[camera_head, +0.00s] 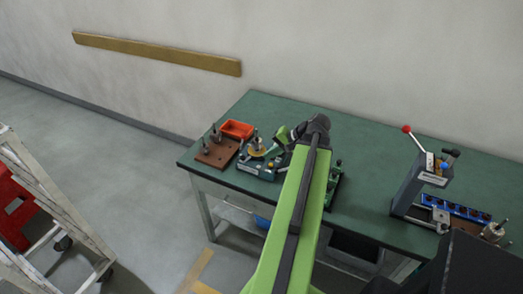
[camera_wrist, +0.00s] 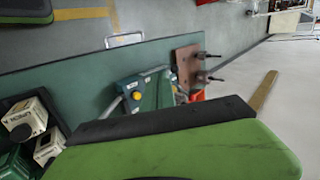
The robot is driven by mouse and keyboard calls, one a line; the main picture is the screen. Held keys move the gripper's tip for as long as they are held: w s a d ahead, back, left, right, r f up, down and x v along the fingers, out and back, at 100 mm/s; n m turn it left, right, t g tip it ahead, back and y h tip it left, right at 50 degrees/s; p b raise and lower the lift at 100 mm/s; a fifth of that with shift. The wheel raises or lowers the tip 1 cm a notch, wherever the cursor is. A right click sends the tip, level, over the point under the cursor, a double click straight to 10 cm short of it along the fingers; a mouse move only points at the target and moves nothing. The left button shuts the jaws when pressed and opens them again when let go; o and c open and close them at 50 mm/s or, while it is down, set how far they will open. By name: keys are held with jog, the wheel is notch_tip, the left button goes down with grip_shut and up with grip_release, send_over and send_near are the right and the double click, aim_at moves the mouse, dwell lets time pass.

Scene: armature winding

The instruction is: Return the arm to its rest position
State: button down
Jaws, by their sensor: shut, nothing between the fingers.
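My green and black arm (camera_head: 298,205) reaches forward from the bottom of the head view over the near edge of the green workbench (camera_head: 370,150). Its dark far joint (camera_head: 318,125) is above the bench, with a short green part (camera_head: 282,134) to its left. I cannot make out my gripper's fingertips; the arm and the clutter hide them. In the wrist view a large green and black link of mine (camera_wrist: 180,150) fills the bottom, and no fingers show.
Left of my arm on the bench are a winding device (camera_head: 257,151), a brown peg board (camera_head: 215,153) and a red bin (camera_head: 237,129). A lever press (camera_head: 412,180) and a blue rack (camera_head: 455,208) stand at right. A ladder-like cart (camera_head: 50,200) is far left.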

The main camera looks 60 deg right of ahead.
jog(key=shift+s+r, duration=0.2)
jog(key=shift+r, duration=0.15)
jog(key=shift+a, duration=0.1)
jog(key=w+a+n+g+y, duration=0.25)
jog(key=w+a+n, duration=0.35)
jog(key=w+a, duration=1.3)
jog(key=w+a+f+n+g+h, duration=0.1)
jog(key=a+f+n+g, duration=0.15)
jog(key=a, duration=0.85)
jog(key=w+a+f+n+g+h, duration=0.1)
jog(key=a+n, duration=0.3)
jog(key=a, duration=0.7)
jog(key=a+f+n+g+h, duration=0.1)
jog(key=a+f+n+g, duration=0.15)
jog(key=a, duration=0.85)
jog(key=shift+t+h, duration=0.25)
jog(key=shift+h, duration=0.5)
jog(key=d, duration=0.4)
jog(key=shift+d, duration=0.25)
